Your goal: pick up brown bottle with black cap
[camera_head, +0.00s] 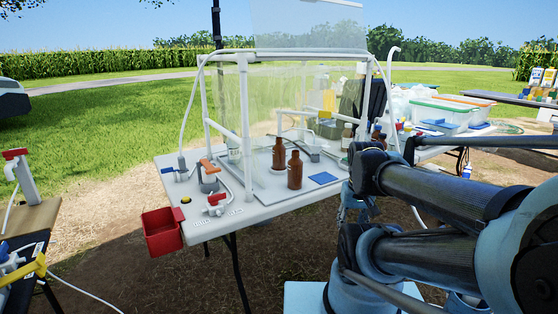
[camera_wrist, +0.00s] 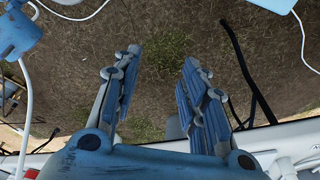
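Two brown bottles stand upright near the middle of the white table (camera_head: 262,207) in the head view. One brown bottle (camera_head: 294,171) is nearer and the other brown bottle (camera_head: 278,154) is just behind it to the left. No black cap can be made out on either. More small brown bottles (camera_head: 377,134) stand at the table's right back, partly hidden by my arm; their caps are too small to tell. My gripper (camera_wrist: 158,75) is open and empty in the wrist view, with bare ground below it. No bottle shows between the fingers.
A clear-sheeted white pipe frame (camera_head: 243,110) stands over the table. A red bin (camera_head: 162,232) hangs at its left corner. Valves and a red-handled tap (camera_head: 216,203) sit at the left. A blue pad (camera_head: 324,178) lies right of the bottles. Lidded bins (camera_head: 440,114) stand farther right.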

